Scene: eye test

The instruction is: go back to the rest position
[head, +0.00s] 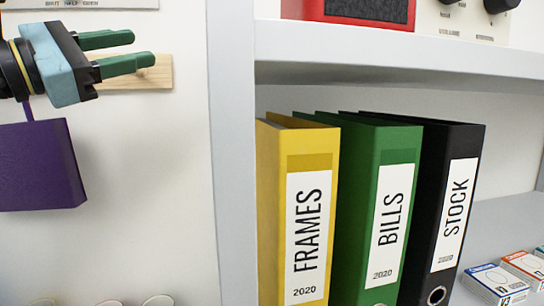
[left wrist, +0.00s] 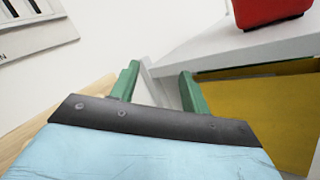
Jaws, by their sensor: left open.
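My left gripper (head: 142,49) is at the upper left of the head view, in front of the white wall. Its two green fingers are apart, with nothing between them, and point right. In the left wrist view the open fingers (left wrist: 160,71) point away toward the corner of the shelf. My right gripper is in neither view.
A shelf (head: 380,45) holds a yellow FRAMES binder (head: 268,200), a green BILLS binder (head: 350,210), a black STOCK binder (head: 418,190) and small boxes (head: 497,283). A wooden board (head: 158,73) is behind my fingers. A purple bag-like thing (head: 38,165) hangs below my gripper.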

